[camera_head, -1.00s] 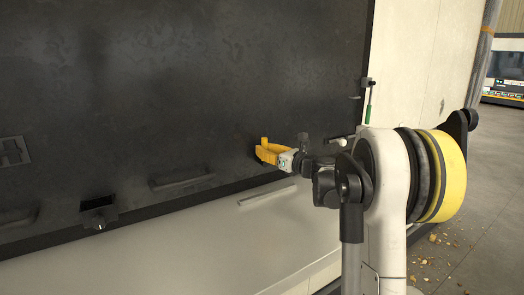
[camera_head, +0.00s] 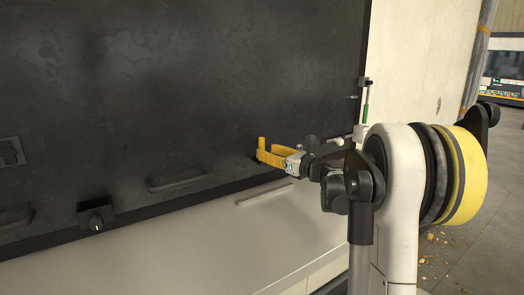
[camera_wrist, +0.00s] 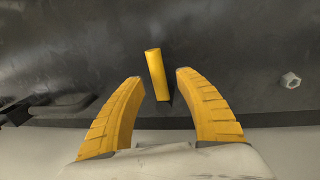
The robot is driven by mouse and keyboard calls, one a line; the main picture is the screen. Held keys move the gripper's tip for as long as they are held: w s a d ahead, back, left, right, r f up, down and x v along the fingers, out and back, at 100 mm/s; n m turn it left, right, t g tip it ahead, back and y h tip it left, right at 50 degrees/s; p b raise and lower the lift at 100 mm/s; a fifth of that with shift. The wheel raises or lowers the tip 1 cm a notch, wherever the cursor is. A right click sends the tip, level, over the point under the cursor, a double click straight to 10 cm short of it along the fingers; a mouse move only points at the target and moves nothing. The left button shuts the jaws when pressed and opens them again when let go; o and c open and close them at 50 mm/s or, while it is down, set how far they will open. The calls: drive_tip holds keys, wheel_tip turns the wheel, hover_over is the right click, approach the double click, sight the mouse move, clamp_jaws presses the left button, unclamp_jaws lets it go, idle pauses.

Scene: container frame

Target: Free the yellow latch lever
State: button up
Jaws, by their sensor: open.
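The yellow latch lever is a short upright yellow bar in front of the dark panel; in the head view it shows as a small post (camera_head: 262,143) low on the panel. In the wrist view the lever (camera_wrist: 155,68) stands between and just beyond my two yellow fingertips. My gripper (camera_wrist: 160,77) is open, with a finger on each side of the lever and a visible gap to both. In the head view my gripper (camera_head: 268,156) reaches in from the right, close to the lever. The lever's lower end and mount are partly hidden.
A pale ledge (camera_head: 200,250) runs below. A hex nut (camera_wrist: 291,80) sits right of the lever. A green-marked rod (camera_head: 366,103) stands at the panel's right edge.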

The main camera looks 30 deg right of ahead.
drive_tip(key=v, duration=0.8)
drive_tip(key=shift+s, duration=0.25)
